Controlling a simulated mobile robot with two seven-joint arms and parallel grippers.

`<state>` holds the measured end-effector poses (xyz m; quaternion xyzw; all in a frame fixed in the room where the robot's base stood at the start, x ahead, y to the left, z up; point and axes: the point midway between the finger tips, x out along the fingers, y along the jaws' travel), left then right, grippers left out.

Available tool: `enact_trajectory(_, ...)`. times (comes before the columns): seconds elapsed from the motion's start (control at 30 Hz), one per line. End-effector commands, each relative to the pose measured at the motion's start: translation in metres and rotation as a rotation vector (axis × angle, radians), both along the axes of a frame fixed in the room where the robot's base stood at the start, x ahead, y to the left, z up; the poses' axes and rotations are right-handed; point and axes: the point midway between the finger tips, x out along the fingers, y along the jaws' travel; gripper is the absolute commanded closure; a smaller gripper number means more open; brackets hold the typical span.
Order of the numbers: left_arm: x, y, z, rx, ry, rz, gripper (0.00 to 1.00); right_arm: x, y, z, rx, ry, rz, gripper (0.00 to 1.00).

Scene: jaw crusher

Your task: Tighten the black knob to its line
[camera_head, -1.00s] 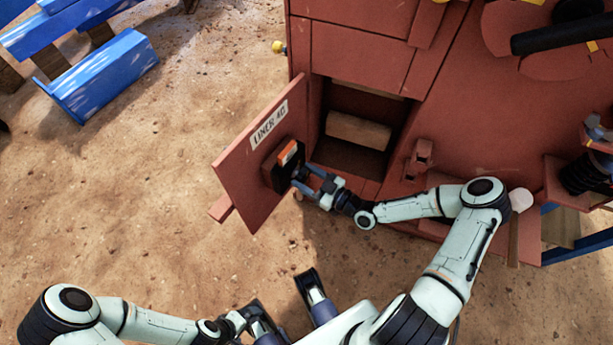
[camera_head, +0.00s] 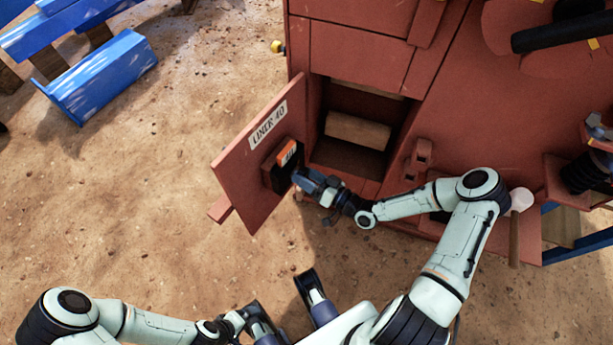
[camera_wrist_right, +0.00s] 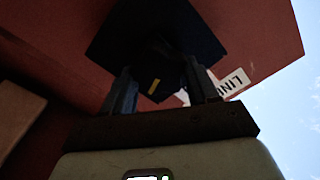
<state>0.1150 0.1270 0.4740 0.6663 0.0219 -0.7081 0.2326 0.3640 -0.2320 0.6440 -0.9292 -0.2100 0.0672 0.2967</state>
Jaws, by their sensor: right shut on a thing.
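The black knob (camera_wrist_right: 168,66) sits on the underside of a dark square housing (camera_wrist_right: 150,30) in the right wrist view. A short yellow mark (camera_wrist_right: 154,86) shows on it, slanted. In the head view the housing (camera_head: 276,172), with an orange display (camera_head: 287,153), is fixed to the open red door; the knob is hidden by my gripper. My right gripper (camera_head: 300,176) is shut on the knob, with one finger on each side in the wrist view (camera_wrist_right: 163,76). My left gripper (camera_head: 283,297) is low in the head view, its fingers apart and empty. I cannot make out a target line.
The red door (camera_head: 240,155) carries a "LINER 40" label (camera_head: 268,125) and stands open beside a recess with a brown block (camera_head: 358,130). The red machine (camera_head: 355,55) fills the right. Blue beams (camera_head: 105,75) lie at upper left.

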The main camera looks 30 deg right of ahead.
Motion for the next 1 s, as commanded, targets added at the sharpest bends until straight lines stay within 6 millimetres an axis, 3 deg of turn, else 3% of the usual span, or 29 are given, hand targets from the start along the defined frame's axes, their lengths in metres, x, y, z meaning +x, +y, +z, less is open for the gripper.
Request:
enact_trajectory(0.6,-0.0002,-0.0002,0.0005,0.0,0.001,0.0,0.0,0.0023,-0.0008,-0.0001,0.513,0.239,0.004,0.72)
enact_trajectory(1.0,-0.0008,-0.0004,0.0008,-0.001,0.003,-0.001,0.0,0.0024,-0.0011,-0.0011,0.717,0.336,0.004,0.72)
